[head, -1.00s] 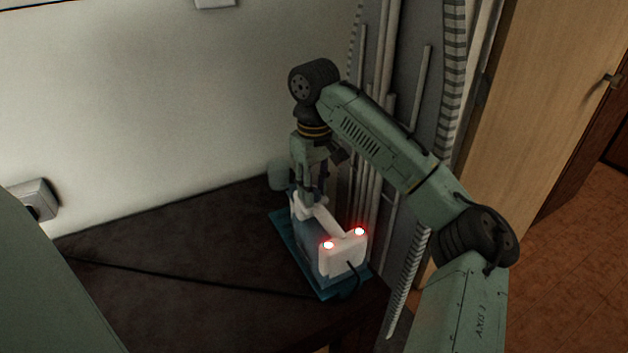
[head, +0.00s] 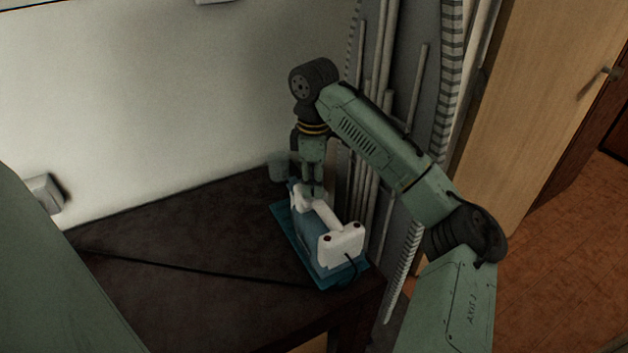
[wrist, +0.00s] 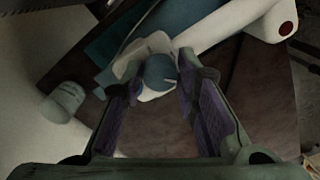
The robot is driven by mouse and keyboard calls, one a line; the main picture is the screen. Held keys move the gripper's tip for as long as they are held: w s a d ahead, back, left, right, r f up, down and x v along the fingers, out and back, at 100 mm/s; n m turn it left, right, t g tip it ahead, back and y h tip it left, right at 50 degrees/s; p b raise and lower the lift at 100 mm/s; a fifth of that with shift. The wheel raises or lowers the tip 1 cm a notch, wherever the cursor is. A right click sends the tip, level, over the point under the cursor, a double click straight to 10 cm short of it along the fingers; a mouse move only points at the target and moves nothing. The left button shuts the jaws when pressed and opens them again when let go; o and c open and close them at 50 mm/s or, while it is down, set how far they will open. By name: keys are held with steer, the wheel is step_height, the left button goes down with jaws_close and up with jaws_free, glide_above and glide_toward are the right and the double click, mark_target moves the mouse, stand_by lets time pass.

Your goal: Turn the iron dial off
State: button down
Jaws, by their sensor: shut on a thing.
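The iron (head: 340,243) has a white handle and rear and a blue body, and rests on a teal base (head: 327,281) on the dark table. Its two rear lights are dark red, unlit. In the wrist view, the white handle and one dark red light of the iron (wrist: 215,25) show at the top right. The blue-grey dial (wrist: 157,72) sits on the iron's white front part, between my fingertips. My gripper (wrist: 160,80) points down at the front of the iron and is shut on the dial. In the head view, my gripper (head: 313,190) mostly hides the dial.
A small grey-green container (head: 280,168) stands by the wall behind the iron. Pipes (head: 370,150) rise close on the right. A black cord (head: 190,265) runs left across the table (head: 170,225), otherwise clear there. A wall socket (head: 45,193) is at left.

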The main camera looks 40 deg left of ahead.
steer(key=shift+n, duration=0.3)
steer(key=c, duration=1.2)
jaws_free()
steer(key=shift+c, duration=0.2)
step_height(320, 180, up, 12)
